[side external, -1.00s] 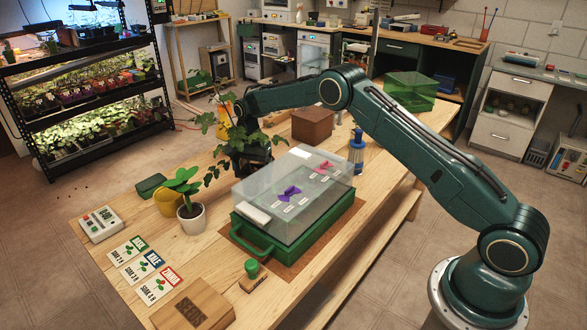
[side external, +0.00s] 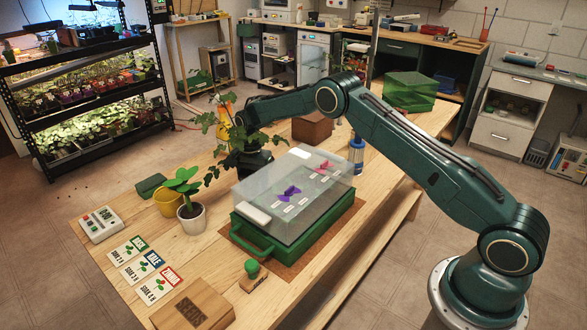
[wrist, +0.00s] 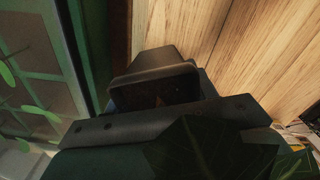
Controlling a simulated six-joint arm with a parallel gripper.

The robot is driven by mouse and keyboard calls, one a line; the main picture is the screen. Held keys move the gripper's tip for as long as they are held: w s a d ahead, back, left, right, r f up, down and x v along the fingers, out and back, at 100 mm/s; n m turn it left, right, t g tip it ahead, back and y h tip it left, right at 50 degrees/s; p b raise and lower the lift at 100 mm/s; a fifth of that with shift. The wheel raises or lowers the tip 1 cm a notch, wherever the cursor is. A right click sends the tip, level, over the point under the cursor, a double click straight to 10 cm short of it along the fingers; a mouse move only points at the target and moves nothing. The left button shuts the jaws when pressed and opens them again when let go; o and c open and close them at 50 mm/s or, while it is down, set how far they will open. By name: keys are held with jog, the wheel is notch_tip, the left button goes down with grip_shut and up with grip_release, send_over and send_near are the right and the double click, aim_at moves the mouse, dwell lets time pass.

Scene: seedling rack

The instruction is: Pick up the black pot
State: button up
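The black pot (side external: 252,163) stands on the wooden table behind the clear-lidded green case, with a leafy plant (side external: 212,121) rising around it. My gripper (side external: 243,146) is low among the leaves at the pot, largely hidden by foliage and my arm. In the wrist view a dark block with a dark, speckled recess (wrist: 155,94) fills the middle, and I cannot tell how much of it is pot and how much is gripper. Dark leaves cover its lower right. The fingers cannot be made out, so their opening and any contact with the pot are unclear.
The green case (side external: 256,246) with its clear lid is close in front of the pot. A white pot (side external: 192,222) and a yellow pot (side external: 168,203) stand to the left. A brown box (side external: 312,126) and a blue bottle (side external: 356,155) are to the right.

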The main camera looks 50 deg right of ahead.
jog(key=c, duration=0.4)
jog(key=shift+r, duration=0.1)
notch_tip(320, 180, up, 20)
dwell(0.6)
jog(key=shift+s, duration=0.1)
dwell(0.5)
